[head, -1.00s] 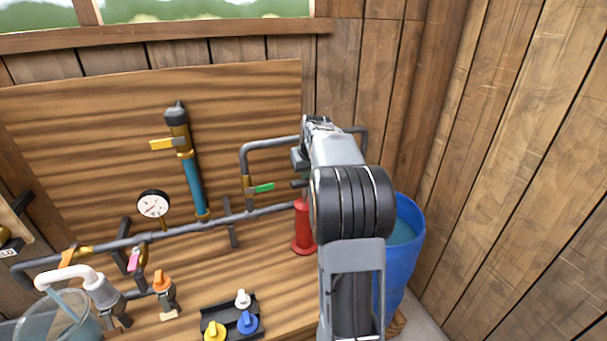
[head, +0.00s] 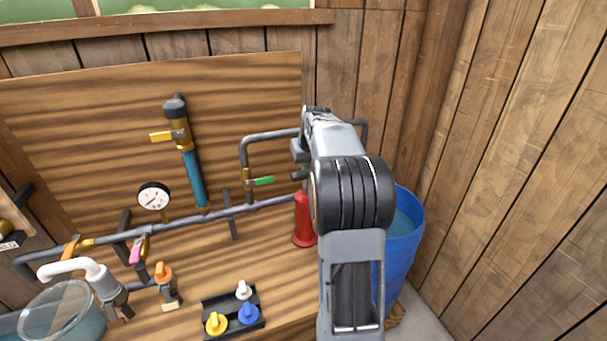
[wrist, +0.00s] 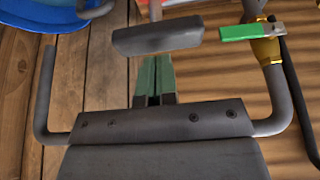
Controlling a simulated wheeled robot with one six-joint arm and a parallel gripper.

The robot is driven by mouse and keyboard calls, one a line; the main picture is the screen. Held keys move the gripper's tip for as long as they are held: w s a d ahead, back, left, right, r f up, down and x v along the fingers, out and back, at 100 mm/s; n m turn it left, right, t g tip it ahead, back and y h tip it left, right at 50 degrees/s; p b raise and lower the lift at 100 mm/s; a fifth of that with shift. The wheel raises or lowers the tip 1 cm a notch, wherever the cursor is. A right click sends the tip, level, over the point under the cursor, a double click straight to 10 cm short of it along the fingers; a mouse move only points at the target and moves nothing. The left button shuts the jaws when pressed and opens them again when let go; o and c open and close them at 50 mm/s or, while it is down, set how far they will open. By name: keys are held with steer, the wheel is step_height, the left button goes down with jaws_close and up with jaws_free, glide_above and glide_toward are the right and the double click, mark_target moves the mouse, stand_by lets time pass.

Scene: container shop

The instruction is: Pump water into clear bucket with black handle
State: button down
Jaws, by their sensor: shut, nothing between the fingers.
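The clear bucket (head: 62,316) is at the lower left of the head view, cut off by the frame edge, with bluish water in it. A white spout (head: 68,266) arches over it, and I see no stream falling. The bucket's black handle cannot be made out. The red pump (head: 304,219) stands at the board's right end, partly behind my arm. Its dark pump handle (wrist: 155,36) shows on a rod in the wrist view. My gripper (wrist: 155,67) is shut and empty, its green fingers reaching to the handle's edge. I cannot tell whether they touch it.
A blue barrel (head: 402,248) of water stands right of the pump. A grey pipe (head: 272,134) with a green valve lever (head: 264,181) runs behind my arm. Pink (head: 135,253) and orange (head: 163,271) valve levers are near the spout. A black tray (head: 259,323) holds coloured knobs.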

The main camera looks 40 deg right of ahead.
mark_target(306, 175)
steer(key=shift+f+b, duration=1.95)
steer(key=shift+f, duration=0.95)
step_height(306, 175, up, 6)
steer(key=p, duration=0.5)
steer(key=shift+r, duration=0.1)
steer(key=shift+f+b, duration=2.4)
steer(key=shift+f, duration=0.75)
step_height(306, 175, up, 6)
steer(key=p, duration=0.5)
steer(key=shift+r, duration=0.1)
